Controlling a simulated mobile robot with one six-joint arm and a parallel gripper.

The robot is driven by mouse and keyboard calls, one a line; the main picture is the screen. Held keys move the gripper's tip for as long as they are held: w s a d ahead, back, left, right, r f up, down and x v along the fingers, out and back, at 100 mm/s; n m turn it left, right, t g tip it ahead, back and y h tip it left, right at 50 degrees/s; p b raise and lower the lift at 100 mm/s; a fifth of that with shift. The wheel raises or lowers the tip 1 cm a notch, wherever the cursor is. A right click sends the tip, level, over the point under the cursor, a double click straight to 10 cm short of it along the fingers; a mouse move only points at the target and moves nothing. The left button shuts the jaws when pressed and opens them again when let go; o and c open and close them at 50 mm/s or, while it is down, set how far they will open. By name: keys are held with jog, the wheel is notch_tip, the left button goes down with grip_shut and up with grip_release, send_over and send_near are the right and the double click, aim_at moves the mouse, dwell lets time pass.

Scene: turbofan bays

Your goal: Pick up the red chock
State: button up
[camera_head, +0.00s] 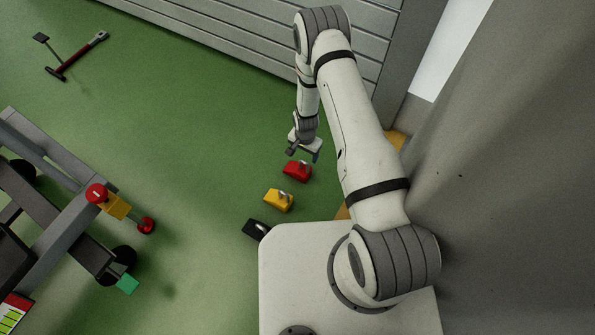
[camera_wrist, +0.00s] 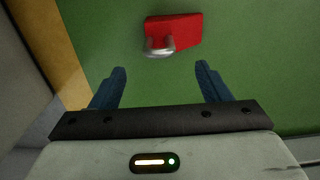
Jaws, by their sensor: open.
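The red chock (camera_head: 296,171) lies on the green floor, with a metal handle on it. In the wrist view the red chock (camera_wrist: 183,30) is near the top, ahead of the fingertips, its silver handle (camera_wrist: 159,46) on the near side. My gripper (camera_head: 304,152) is close to the chock in the head view. In the wrist view my gripper (camera_wrist: 161,68) is open, its two blue fingers apart with nothing between them. The chock is beyond the fingers, and a gap of green floor shows between.
A yellow chock (camera_head: 278,200) and a black chock (camera_head: 256,230) lie in a row nearer my base. A grey wheeled frame (camera_head: 60,220) stands at left. A slatted grey panel (camera_head: 240,25) is behind, a grey wall (camera_head: 510,170) at right. Floor left of the chocks is clear.

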aim_at(304, 163)
notch_tip(304, 163, down, 10)
jog(key=b, duration=0.4)
jog(key=shift+s, duration=0.1)
jog(key=shift+r, duration=0.1)
grip_shut()
dwell(0.5)
